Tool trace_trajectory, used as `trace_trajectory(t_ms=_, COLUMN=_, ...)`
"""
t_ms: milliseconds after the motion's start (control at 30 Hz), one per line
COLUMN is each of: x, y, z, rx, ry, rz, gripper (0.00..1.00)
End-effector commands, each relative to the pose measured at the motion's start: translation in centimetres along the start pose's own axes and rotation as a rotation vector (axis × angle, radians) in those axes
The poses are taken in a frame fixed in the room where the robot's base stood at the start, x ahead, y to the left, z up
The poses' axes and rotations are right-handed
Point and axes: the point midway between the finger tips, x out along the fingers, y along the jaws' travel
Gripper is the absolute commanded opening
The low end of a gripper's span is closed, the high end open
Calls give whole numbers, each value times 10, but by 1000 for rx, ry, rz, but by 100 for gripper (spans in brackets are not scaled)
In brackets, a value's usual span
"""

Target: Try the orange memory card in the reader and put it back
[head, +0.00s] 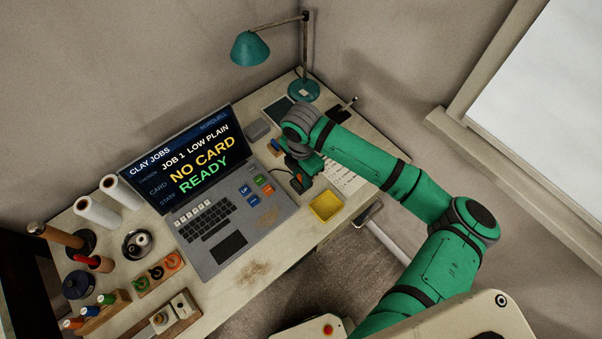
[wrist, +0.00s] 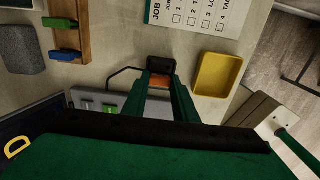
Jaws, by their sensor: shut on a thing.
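My gripper (wrist: 161,81) is shut on the orange memory card (wrist: 159,83), which shows between the fingertips in the wrist view. The black card reader (wrist: 161,66) lies just beyond the card, with a dark cable at its left. I cannot tell whether the card's front edge touches or enters the reader. The laptop screen (head: 185,155) reads "NO CARD" and "READY". A wooden card rack (wrist: 84,30) holds a green card (wrist: 60,22) and a blue card (wrist: 64,55).
A yellow tray (wrist: 215,74) stands close to the right of the reader. A printed checklist (wrist: 195,16) lies beyond it. A grey block (wrist: 20,50) is left of the rack. A teal lamp (head: 302,90) stands at the back corner. Rolls and tools crowd the desk's left end.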

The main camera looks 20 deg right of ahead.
Motion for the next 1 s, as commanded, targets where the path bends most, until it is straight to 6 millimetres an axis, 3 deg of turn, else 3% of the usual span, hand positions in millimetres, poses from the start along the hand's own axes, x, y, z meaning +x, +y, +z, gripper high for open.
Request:
trace_trajectory(t_ms=167, x=0, y=0, z=0, rx=0, ry=0, rz=0, gripper=5)
trace_trajectory(t_ms=200, x=0, y=0, z=0, rx=0, ry=0, rz=0, gripper=28)
trace_trajectory(t_ms=300, x=0, y=0, z=0, rx=0, ry=0, rz=0, gripper=47)
trace_trajectory(t_ms=500, x=0, y=0, z=0, rx=0, ry=-1, rz=0, gripper=47)
trace_trajectory(t_ms=567, x=0, y=0, z=0, rx=0, ry=-1, rz=0, gripper=60)
trace_trajectory(t_ms=1000, x=-6, y=0, z=0, rx=-1, ry=-1, rz=1, gripper=60)
